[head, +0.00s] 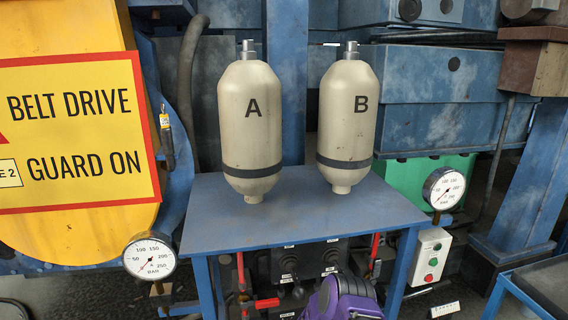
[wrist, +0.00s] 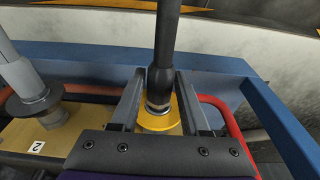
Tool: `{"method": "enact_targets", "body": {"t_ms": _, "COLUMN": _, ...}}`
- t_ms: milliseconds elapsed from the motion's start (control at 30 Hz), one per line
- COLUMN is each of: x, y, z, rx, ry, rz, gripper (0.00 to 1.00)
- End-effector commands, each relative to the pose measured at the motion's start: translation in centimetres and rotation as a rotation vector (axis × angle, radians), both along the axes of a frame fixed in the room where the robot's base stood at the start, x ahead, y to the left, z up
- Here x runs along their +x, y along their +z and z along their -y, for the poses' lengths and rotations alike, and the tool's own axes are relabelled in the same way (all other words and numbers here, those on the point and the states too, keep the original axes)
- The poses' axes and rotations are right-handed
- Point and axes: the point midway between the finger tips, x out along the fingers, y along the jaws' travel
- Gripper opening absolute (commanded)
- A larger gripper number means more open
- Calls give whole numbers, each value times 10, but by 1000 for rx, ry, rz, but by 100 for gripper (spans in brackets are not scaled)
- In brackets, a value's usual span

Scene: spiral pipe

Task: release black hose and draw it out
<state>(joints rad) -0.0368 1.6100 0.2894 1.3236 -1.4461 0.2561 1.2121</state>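In the wrist view, a black hose (wrist: 166,30) runs upright, with a wider black sleeve at its lower end. Below the sleeve are a metal fitting (wrist: 157,100) and a yellow collar (wrist: 160,119). The fingers of my gripper (wrist: 160,85) stand on either side of the sleeve and fitting. They are very close to the sleeve, but I cannot tell whether they press on it. In the head view my purple gripper wrist (head: 345,298) shows at the bottom, in front of the blue table. The fingers and this hose are hidden there.
Left of my gripper are a grey post with a black disc (wrist: 38,92) and a plate labelled 2. A red bar (wrist: 225,112) and blue frame (wrist: 282,118) are close on the right. Tanks A (head: 252,130) and B (head: 347,125) stand on the blue table (head: 300,215).

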Motion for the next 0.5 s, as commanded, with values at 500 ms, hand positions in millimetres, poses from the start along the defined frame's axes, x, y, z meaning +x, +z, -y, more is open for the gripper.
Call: {"method": "enact_targets", "body": {"t_ms": 500, "x": -1, "y": 2, "z": 0, "rx": 0, "ry": 0, "rz": 1, "gripper": 0}}
